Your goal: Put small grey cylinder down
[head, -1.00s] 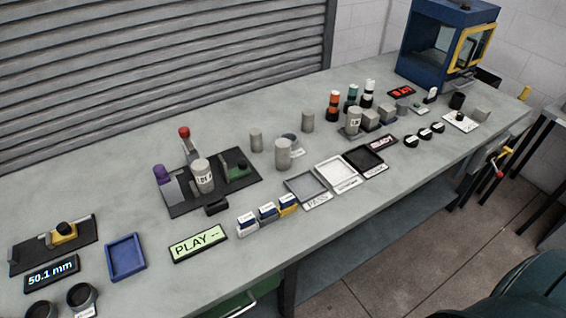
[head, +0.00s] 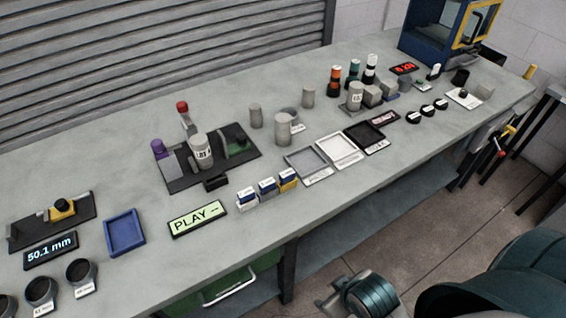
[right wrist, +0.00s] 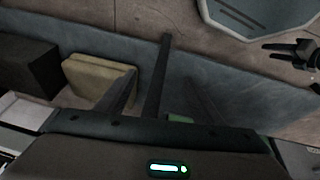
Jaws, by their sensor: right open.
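Several grey cylinders stand upright on the bench in the head view: a small one (head: 255,115), another small one (head: 308,97) further right, and a larger one (head: 283,127) nearer the front. A labelled grey cylinder (head: 202,150) stands on the dark fixture plate (head: 235,170). I cannot tell which is the task's small grey cylinder. My right gripper (right wrist: 160,78) is open in the right wrist view, and no cylinder shows between its fingers. In the head view my right arm is low at the bottom right, off the bench's front. My left gripper is not in view.
A grey tray (head: 289,157), white tray (head: 333,137) and black tray (head: 379,128) lie along the bench's middle front. A blue tray (head: 107,234) is at left. A blue cabinet (head: 421,50) stands at the far right. Clear bench lies left of the standing cylinders, towards the shutter.

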